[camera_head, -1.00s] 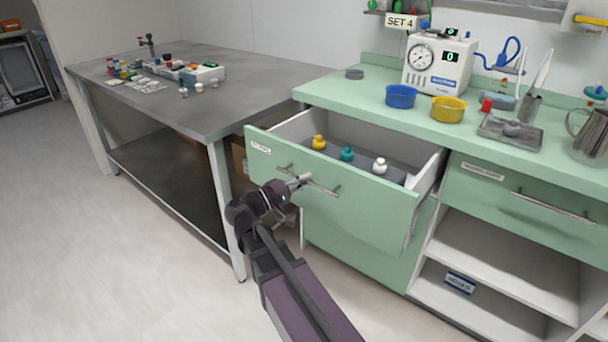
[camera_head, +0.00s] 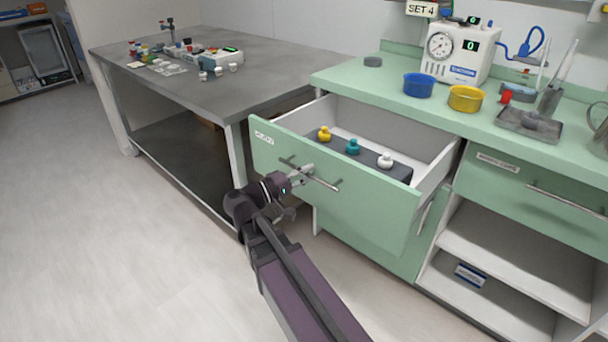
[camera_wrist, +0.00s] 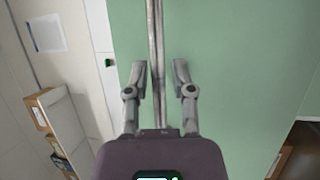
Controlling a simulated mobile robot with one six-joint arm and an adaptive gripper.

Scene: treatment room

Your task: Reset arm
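The green drawer front (camera_head: 335,195) stands pulled out from the cabinet, with its metal bar handle (camera_head: 310,174) across it. My gripper (camera_head: 302,174) is at the left part of this handle. In the wrist view, the fingers of my gripper (camera_wrist: 160,73) are spread apart, one on each side of the handle bar (camera_wrist: 156,45). Gaps show between fingers and bar, the left finger being closer. My gripper holds nothing firmly. My arm reaches up from the bottom of the head view.
The drawer holds a yellow (camera_head: 324,134), a teal (camera_head: 353,146) and a white bottle-like item (camera_head: 386,160). A grey table (camera_head: 250,85) stands left. Floor at left is clear.

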